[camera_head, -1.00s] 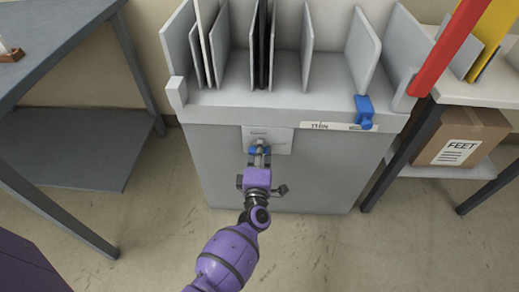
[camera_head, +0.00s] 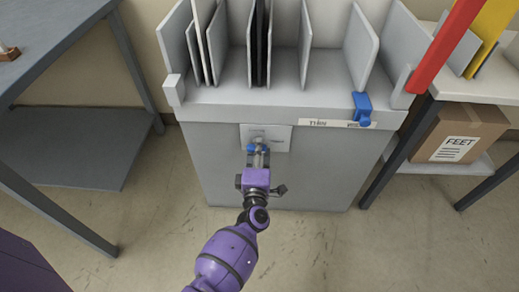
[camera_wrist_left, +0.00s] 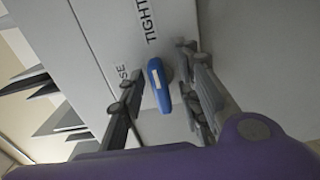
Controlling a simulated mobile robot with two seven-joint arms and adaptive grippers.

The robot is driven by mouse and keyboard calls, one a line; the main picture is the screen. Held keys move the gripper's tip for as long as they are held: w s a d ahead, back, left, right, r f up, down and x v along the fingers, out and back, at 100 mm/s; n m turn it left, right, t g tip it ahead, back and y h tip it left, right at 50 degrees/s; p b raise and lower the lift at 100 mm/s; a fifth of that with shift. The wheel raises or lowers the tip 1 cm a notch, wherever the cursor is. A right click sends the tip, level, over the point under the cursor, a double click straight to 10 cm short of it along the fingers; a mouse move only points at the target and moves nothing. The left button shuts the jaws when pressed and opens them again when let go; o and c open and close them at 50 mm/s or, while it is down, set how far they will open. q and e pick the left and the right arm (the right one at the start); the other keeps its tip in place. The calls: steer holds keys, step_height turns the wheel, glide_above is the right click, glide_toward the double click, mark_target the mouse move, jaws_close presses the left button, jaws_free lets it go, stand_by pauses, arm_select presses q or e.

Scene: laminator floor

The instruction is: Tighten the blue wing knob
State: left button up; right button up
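The blue wing knob (camera_head: 257,148) is on the front face of the grey cabinet (camera_head: 225,165), just below a white label. In the left wrist view the knob (camera_wrist_left: 159,86) is a slim blue bar with a pale stripe, lying near the label printed "TIGHT". My left gripper (camera_head: 258,154) is at the knob in the head view. In the left wrist view its fingers stand apart on either side of the knob, with gaps visible, so it is open. My right gripper is in neither view.
Upright grey dividers (camera_head: 305,45) stand on the cabinet top. A blue clip (camera_head: 362,108) hangs at its right front edge. A grey table (camera_head: 60,45) is at left. A shelf with a cardboard box (camera_head: 455,138) is at right. Floor in front is clear.

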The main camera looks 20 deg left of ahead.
arm_select(q)
steer(key=v, duration=1.1)
steer(key=shift+s, duration=0.25)
steer(key=shift+d, duration=0.2)
